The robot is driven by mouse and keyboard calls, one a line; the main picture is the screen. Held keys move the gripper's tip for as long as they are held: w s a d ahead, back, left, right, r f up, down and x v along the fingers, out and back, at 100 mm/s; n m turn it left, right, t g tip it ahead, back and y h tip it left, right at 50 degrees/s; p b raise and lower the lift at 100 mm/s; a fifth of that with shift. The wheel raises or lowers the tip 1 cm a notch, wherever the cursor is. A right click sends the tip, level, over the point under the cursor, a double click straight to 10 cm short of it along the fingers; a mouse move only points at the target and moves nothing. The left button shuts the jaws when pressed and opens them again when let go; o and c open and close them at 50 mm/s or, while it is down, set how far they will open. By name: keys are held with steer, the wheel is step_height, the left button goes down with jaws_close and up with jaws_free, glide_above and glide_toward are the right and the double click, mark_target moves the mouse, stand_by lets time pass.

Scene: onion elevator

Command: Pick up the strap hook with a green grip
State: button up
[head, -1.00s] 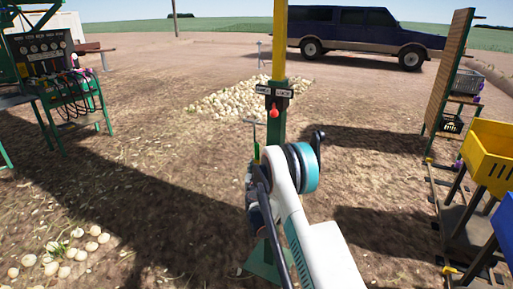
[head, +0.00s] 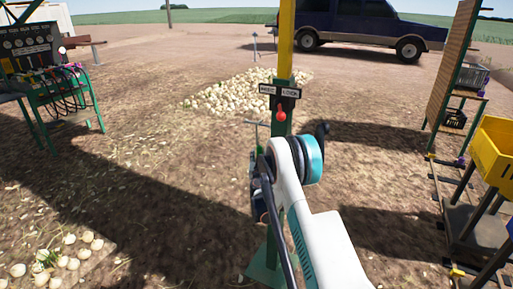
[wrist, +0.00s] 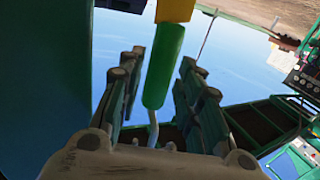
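In the wrist view a green cylindrical grip (wrist: 163,70) hangs below a yellow-orange block (wrist: 175,10), with a thin pale metal rod (wrist: 153,128) coming out of its lower end. My gripper (wrist: 162,62) is open, with one finger on each side of the grip. I cannot tell whether either finger touches it. In the head view my white and teal arm reaches toward the green post (head: 278,130). A thin T-shaped tool (head: 256,124) shows just left of the post, partly hidden by my wrist; I cannot tell whether it is the hook.
The post carries a sign with a red knob (head: 281,113). An onion pile (head: 232,95) lies behind it and more onions (head: 70,250) lie front left. A control stand (head: 50,75) is left. A yellow crate (head: 495,150) and rack stand right. Open dirt lies between.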

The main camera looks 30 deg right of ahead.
steer(key=shift+w+d, duration=0.1)
steer(key=shift+w, duration=0.05)
steer(key=shift+r, duration=0.15)
steer(key=shift+c, duration=0.6)
jaws_close()
steer(key=shift+r, duration=0.1)
